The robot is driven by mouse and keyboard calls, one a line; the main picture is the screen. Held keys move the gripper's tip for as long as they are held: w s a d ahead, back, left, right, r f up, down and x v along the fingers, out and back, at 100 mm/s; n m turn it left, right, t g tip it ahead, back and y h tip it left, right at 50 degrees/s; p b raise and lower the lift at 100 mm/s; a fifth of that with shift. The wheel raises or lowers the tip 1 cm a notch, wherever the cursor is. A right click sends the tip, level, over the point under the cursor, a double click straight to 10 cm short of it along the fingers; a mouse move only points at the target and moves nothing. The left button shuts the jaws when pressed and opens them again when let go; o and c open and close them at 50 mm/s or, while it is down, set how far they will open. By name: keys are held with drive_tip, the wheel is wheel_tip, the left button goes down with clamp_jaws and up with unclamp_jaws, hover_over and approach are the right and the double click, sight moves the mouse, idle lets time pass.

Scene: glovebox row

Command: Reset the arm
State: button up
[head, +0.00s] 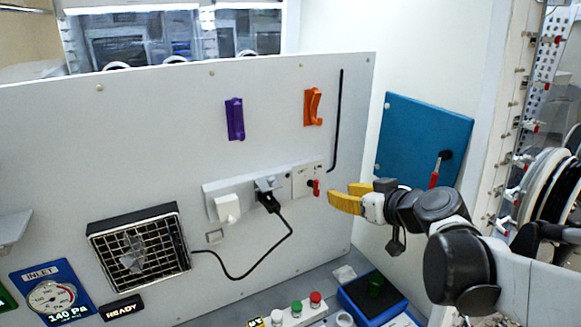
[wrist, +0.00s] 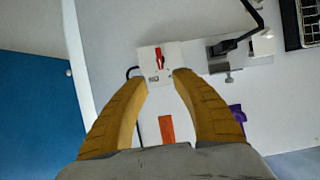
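My gripper (head: 340,201) has yellow fingers and is in front of the right part of the grey panel in the head view. In the wrist view my gripper (wrist: 160,82) has its fingers spread apart with nothing between them. Beyond the fingertips is a white switch plate with a red lever (wrist: 158,60). In the head view the red lever (head: 316,187) is a little left of the fingertips. I see a gap between the fingertips and the lever, but cannot tell its depth.
A socket strip (head: 245,195) holds a black plug with a hanging cable. Purple (head: 235,119) and orange (head: 313,107) handles are on the panel above. A blue panel (head: 420,140) with a red-handled lever is behind my arm. Buttons and a blue tray (head: 350,305) are below.

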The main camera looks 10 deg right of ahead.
sight(319, 184)
drive_tip(key=s+a+f+m+g+h+b, duration=0.2)
drive_tip(key=s+f+g+b, duration=0.1)
drive_tip(key=s+f+b, duration=0.9)
drive_tip(key=s+a+f+m+g+h+b, duration=0.25)
drive_tip(key=s+f+b, duration=0.45)
drive_tip(key=f, duration=0.9)
drive_tip(key=w+a+r+m+t+y+p, duration=0.4)
drive_tip(key=w+r+m+p, duration=0.4)
drive_tip(key=w+r+m, duration=0.4)
drive_tip(key=w+d+r+m+t+y+p, duration=0.1)
drive_tip(key=w+d+r+m+t+p, duration=0.25)
drive_tip(key=r+m, duration=0.45)
drive_tip(key=w+d+r+m+t+y+p, duration=0.1)
drive_tip(key=w+d+r+m+t+p, duration=0.25)
drive_tip(key=m, duration=0.85)
drive_tip(key=shift+n+g, duration=0.25)
drive_tip(key=shift+g, duration=0.3)
drive_tip(key=x, duration=0.3)
drive_tip(key=d+b+x, duration=0.1)
drive_tip(key=x, duration=0.3)
drive_tip(key=r+x, duration=0.1)
drive_tip(key=x, duration=0.3)
drive_tip(key=shift+w+d, duration=0.2)
drive_tip(key=shift+d, duration=0.1)
